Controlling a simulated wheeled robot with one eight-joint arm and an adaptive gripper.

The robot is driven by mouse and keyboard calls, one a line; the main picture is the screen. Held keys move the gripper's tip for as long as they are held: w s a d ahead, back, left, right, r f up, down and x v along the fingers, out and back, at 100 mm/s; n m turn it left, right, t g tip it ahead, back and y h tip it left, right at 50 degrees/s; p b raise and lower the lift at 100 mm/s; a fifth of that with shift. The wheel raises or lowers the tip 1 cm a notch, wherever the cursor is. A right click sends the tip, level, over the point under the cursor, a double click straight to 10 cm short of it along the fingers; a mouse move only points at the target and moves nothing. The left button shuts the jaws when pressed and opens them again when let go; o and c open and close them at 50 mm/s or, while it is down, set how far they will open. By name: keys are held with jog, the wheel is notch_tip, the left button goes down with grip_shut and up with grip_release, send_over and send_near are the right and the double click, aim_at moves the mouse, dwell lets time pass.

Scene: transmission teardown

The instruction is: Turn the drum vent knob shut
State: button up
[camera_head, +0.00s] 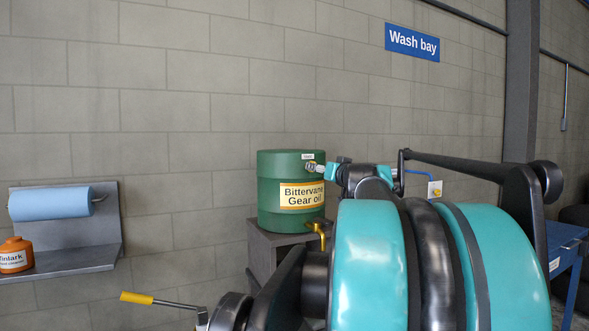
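The green drum (275,215) has a yellow label reading "Bittervane Gear oil" and stands upright on a dark stand. A small vent fitting with a pale knob (313,166) is on the drum's upper right side, under a small white tag. My gripper (327,171), teal and black, is just right of this knob, at the end of my arm. It is too small and partly hidden by its own body to tell whether its fingers touch the knob or are open or shut.
The dark stand (262,268) is under the drum. A brass tap (319,231) sticks out low on the drum, close to my arm. At left, a wall shelf (75,262) holds a blue roll (50,203) and an orange bottle (14,256). A yellow-handled lever (137,298) is at lower left.

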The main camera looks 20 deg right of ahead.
jog(key=w, duration=0.6)
jog(key=shift+w+a, duration=0.35)
jog(key=c, duration=1.2)
jog(key=shift+m, duration=0.3)
jog(key=m, duration=0.6)
jog(key=shift+g, duration=0.4)
jog(key=m, duration=0.6)
jog(key=shift+y, duration=0.4)
